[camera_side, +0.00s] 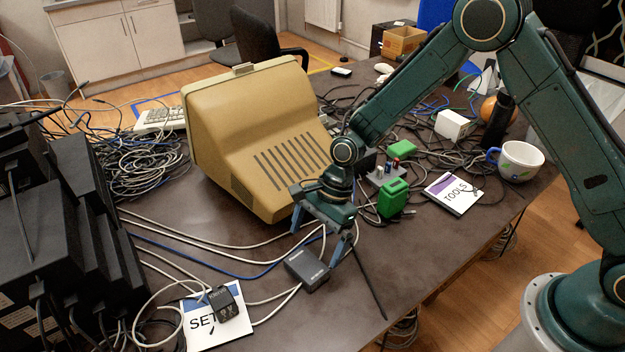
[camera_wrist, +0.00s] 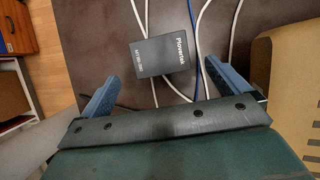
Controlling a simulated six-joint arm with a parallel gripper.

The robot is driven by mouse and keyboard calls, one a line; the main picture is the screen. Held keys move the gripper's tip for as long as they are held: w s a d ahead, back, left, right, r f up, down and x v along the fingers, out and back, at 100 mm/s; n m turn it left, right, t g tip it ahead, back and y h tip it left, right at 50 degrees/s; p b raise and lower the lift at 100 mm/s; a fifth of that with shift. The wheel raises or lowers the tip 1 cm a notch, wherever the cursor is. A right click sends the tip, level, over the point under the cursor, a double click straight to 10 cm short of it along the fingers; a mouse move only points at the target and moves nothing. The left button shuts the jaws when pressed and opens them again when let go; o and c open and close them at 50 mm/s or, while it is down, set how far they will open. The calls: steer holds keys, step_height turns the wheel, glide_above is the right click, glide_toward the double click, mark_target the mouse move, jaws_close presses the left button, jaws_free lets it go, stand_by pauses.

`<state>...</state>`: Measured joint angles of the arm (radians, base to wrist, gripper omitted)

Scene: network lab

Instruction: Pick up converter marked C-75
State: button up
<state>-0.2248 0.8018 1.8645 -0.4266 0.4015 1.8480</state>
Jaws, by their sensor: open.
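A dark grey box-shaped converter (camera_side: 307,272) lies on the table just below my gripper in the side view. In the wrist view the same converter (camera_wrist: 163,58) shows white print that seems to read "Ploverisk", with a smaller line I cannot read surely; I cannot make out C-75. My gripper (camera_side: 314,248) is open and empty, pointing down, close above the converter. In the wrist view its two blue fingers (camera_wrist: 162,71) are spread wide, one to each side of the converter. A smaller black block (camera_side: 222,303) sits on a white and blue card; its marking is unreadable.
White and blue cables (camera_wrist: 193,30) run beside and under the converter. A beige monitor (camera_side: 250,130) stands close behind my gripper. Black boxes (camera_side: 60,230) crowd the left. Green blocks (camera_side: 393,197), a "TOOLS" booklet (camera_side: 455,193) and a white mug (camera_side: 520,161) lie right. The table's front right is clear.

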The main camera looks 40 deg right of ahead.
mark_target(307, 263)
steer(key=shift+a+f, duration=0.25)
steer(key=shift+f, duration=0.35)
steer(key=shift+x, duration=2.6)
steer(key=c, duration=1.1)
steer(key=shift+r, duration=0.15)
step_height(307, 263, up, 20)
steer(key=shift+f, duration=0.1)
